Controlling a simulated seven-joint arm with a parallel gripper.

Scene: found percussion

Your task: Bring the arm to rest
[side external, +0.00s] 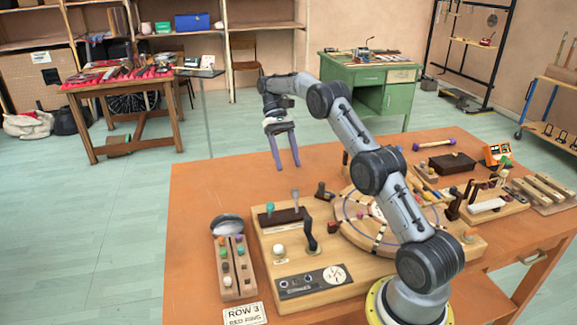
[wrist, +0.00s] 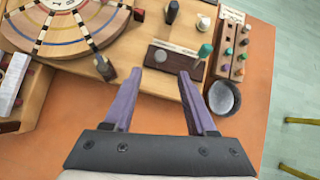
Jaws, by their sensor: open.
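My gripper (side external: 285,150) hangs from my raised arm near the far left part of the orange table (side external: 200,185) in the side external view. Its two purple fingers point down, apart, with nothing between them. In the wrist view the open fingers (wrist: 158,85) reach toward a dark block with a green-tipped lever (wrist: 204,52) and a grey-tipped one (wrist: 161,54). The gripper appears well above the table and touches nothing that I can see.
A wooden board with a round segmented dial (side external: 353,218) fills the table's middle. A peg rack (side external: 234,270) and a grey bowl (side external: 227,225) stand at the left. Several percussion pieces (side external: 487,205) crowd the right. Bare tabletop (side external: 240,178) lies at the far left.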

